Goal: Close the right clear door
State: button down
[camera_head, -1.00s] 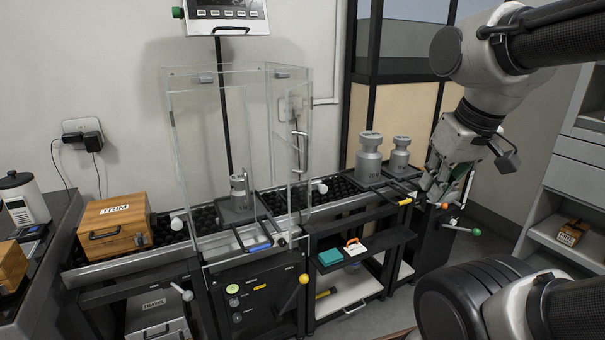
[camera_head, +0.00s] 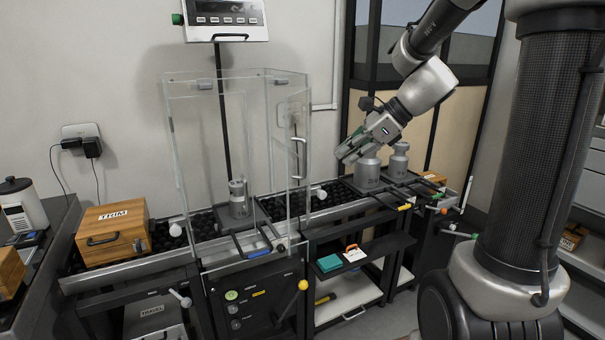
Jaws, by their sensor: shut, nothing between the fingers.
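The right clear door (camera_head: 293,165) is a transparent panel on the right side of the clear weighing enclosure (camera_head: 196,80). It stands swung outward at an angle, with a pale vertical handle (camera_head: 300,158) on it. Inside the enclosure a small metal weight (camera_head: 238,198) stands on a dark tray. My gripper (camera_head: 342,156) is shut and empty.
A second metal weight (camera_head: 399,160) stands to the right of the large one. The roller conveyor (camera_head: 335,192) runs below. A wooden TRIM box (camera_head: 113,232) is at left. A display (camera_head: 228,20) hangs above. A yellow-knobbed lever (camera_head: 303,285) is on the lower front.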

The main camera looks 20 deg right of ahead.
aim_at(305, 173)
jog(key=w+a+f, duration=0.2)
jog(key=a, duration=0.1)
jog(key=w+a+f+m, duration=0.1)
jog(key=w+a+f, duration=0.1)
jog(key=a, duration=0.1)
jog(key=w+a+f+m, duration=0.1)
jog(key=w+a+f, duration=0.1)
jog(key=a+f, duration=0.1)
jog(key=shift+w+a, duration=0.2)
jog(key=shift+a, duration=0.15)
jog(key=shift+a+r+m, duration=0.1)
jog(key=shift+m, duration=0.2)
